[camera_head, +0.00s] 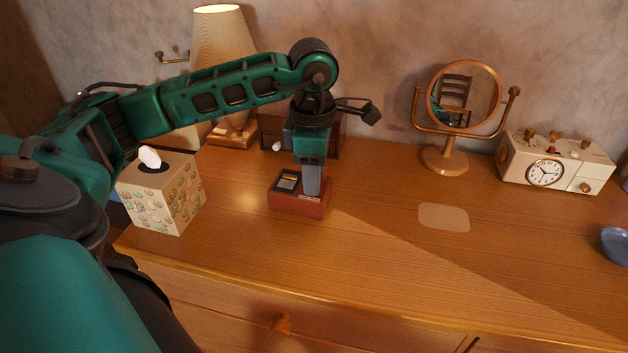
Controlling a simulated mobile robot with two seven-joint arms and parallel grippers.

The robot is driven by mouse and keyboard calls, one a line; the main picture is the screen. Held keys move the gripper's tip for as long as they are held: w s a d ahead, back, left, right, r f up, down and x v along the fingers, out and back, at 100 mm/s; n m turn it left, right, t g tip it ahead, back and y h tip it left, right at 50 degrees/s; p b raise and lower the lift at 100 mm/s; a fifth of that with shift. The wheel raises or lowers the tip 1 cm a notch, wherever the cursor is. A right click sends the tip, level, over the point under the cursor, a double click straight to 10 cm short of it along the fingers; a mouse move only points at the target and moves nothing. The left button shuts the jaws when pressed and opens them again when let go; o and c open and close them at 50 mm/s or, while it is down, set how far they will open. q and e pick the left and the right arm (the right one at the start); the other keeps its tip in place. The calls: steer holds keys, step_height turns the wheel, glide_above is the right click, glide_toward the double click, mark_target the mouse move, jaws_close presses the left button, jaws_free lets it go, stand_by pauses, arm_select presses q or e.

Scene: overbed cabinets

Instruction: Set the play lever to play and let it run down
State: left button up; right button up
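My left gripper (312,190) points straight down at the right part of this box. Its grey fingertips are at or just above the box top and hide that part. I cannot tell whether they touch it or how far apart they are. My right gripper is out of view.
A tissue box (165,198) stands left of the wooden box, under my arm. Behind are a lit lamp (222,45) and a dark box (327,142). A round mirror (465,97), clock radio (553,165) and blue dish (616,244) stand right. The front middle is clear.

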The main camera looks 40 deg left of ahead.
arm_select(q)
steer(key=shift+f, duration=0.7)
steer(key=shift+c, duration=0.5)
jaws_close()
